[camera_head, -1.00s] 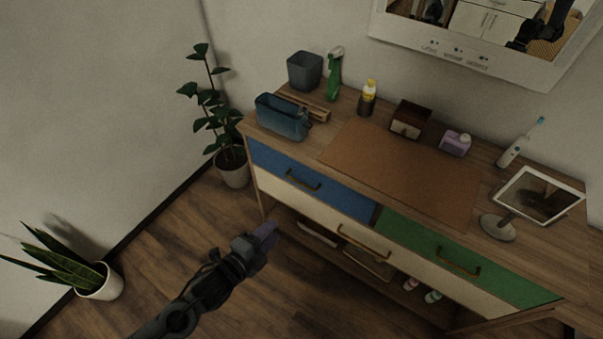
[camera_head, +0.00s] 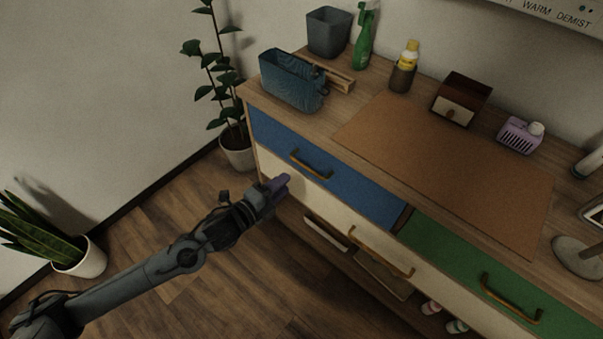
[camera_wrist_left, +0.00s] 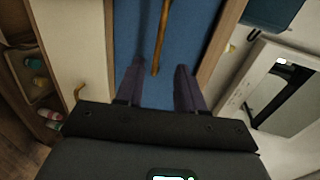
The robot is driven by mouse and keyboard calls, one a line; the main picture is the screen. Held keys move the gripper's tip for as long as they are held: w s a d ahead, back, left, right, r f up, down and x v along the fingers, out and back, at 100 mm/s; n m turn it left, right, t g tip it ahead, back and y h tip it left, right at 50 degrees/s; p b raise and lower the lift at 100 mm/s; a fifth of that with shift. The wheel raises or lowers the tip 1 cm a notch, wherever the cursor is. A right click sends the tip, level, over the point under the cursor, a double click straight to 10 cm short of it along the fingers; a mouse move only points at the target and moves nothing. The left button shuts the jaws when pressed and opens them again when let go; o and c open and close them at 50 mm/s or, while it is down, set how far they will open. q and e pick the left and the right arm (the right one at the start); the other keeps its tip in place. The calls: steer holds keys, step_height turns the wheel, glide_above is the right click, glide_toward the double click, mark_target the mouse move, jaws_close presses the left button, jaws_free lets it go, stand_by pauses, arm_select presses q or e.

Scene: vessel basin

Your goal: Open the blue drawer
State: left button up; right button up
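The blue drawer (camera_head: 336,184) is shut at the top left of the wooden dresser. Its brass bar handle (camera_head: 311,165) sits on the middle of its front. My left gripper (camera_head: 285,183) is in front of the dresser, a little below and left of that handle, apart from it. In the left wrist view the gripper (camera_wrist_left: 157,85) has its two purple fingers spread, with the handle (camera_wrist_left: 160,38) ahead between them and the blue front (camera_wrist_left: 195,30) behind. My right gripper is in neither view.
A cream drawer (camera_head: 340,220) with its own handle lies below, and a green drawer (camera_head: 470,270) is to the right. A blue container (camera_head: 290,82) and bottles stand on top. Potted plants (camera_head: 237,148) are at the left. The floor before the dresser is clear.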

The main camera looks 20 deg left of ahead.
arm_select(q)
steer(key=b+x, duration=0.2)
steer(key=x, duration=0.6)
steer(key=shift+w, duration=0.25)
steer(key=shift+d+f, duration=0.1)
steer(key=shift+d, duration=0.05)
jaws_close()
